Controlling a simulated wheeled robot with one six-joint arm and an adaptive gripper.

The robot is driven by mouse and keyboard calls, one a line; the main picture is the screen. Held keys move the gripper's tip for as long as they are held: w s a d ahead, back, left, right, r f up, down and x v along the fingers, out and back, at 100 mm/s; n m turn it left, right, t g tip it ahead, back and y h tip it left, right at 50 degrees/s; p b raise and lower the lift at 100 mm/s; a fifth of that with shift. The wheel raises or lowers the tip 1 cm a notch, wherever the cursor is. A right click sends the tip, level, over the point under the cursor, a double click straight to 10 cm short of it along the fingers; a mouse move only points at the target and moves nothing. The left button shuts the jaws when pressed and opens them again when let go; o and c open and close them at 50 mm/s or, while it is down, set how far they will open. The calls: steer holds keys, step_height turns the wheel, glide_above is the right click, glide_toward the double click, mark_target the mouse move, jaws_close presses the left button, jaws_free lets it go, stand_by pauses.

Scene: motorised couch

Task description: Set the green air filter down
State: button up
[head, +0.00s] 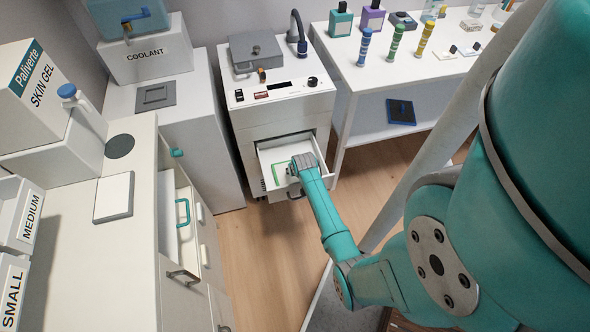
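The green air filter shows as a thin green edge (276,172) inside the open white drawer (272,153) of the grey-white machine. Much of it is hidden or too small to make out. My gripper (291,171) is over the drawer, at the right side of the green edge, reaching in from the lower right. Its fingers are small and mostly hidden by my wrist. I cannot tell whether they grip the filter, or whether the filter rests on the drawer floor.
The machine (283,95) stands above the drawer. A white shelf table (345,88) with bottles and tubes is to its right. A counter (110,245) with partly open drawers (180,212) is at left. Wooden floor (255,250) is clear between them.

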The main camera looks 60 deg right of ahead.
steer(key=shift+f, duration=0.15)
steer(key=o, duration=1.2)
steer(key=v, duration=1.2)
steer(key=s+a+r+n+t, duration=0.2)
steer(key=s+a+t, duration=0.1)
steer(key=a, duration=0.9)
steer(key=s+a+r+n+t, duration=0.2)
steer(key=s+a+n, duration=0.1)
steer(key=a, duration=0.9)
steer(key=s+a+r+n+t+y, duration=0.1)
steer(key=s+a+r+t, duration=0.1)
steer(key=s+a+r, duration=0.2)
steer(key=s+a+r+n+t+y, duration=0.2)
steer(key=s+a+r, duration=0.2)
steer(key=r, duration=0.6)
steer(key=s+a+r+n+t+y, duration=0.1)
steer(key=s+a+r, duration=0.3)
steer(key=s+r, duration=0.2)
steer(key=shift+r+n+t+y, duration=0.3)
steer(key=shift+r+n+t, duration=0.1)
steer(key=shift+r, duration=0.2)
